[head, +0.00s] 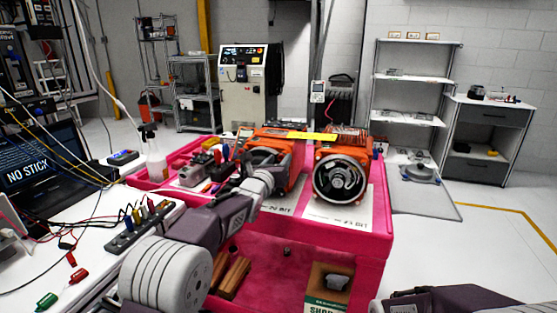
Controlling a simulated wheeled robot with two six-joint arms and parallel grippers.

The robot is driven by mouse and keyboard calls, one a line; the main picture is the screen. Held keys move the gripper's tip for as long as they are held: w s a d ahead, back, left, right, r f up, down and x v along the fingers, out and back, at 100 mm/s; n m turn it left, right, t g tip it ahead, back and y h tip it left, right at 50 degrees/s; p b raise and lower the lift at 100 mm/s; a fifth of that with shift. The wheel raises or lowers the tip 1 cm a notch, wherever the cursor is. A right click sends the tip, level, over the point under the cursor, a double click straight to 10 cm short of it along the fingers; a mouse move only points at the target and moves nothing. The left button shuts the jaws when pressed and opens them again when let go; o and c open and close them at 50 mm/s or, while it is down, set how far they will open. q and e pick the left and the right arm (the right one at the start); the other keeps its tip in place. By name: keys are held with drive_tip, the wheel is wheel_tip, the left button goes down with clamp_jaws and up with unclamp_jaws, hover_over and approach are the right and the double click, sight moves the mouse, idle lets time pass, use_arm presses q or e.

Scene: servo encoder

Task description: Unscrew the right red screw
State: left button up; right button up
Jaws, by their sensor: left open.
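Two orange servo motors stand on the pink cart (350,240). The right motor (327,153) faces me with its round end open, showing a dark ring and inner parts (341,180). The left motor (296,180) is partly hidden behind my left gripper (263,157). That gripper is open in front of the left motor's face; whether it touches the motor I cannot tell. I cannot make out the right red screw at this size. Of my right arm, only a link shows at the bottom right; its gripper is out of frame.
White printed sheets (338,213) lie under the motors. Tools and a spray bottle (154,160) crowd the cart's left side. A white bench (130,262) with cables and a power strip (140,230) stands at left. A box (327,290) sits on the lower shelf. Floor at right is open.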

use_arm(q)
drive_tip(key=shift+c, duration=0.2)
clamp_jaws()
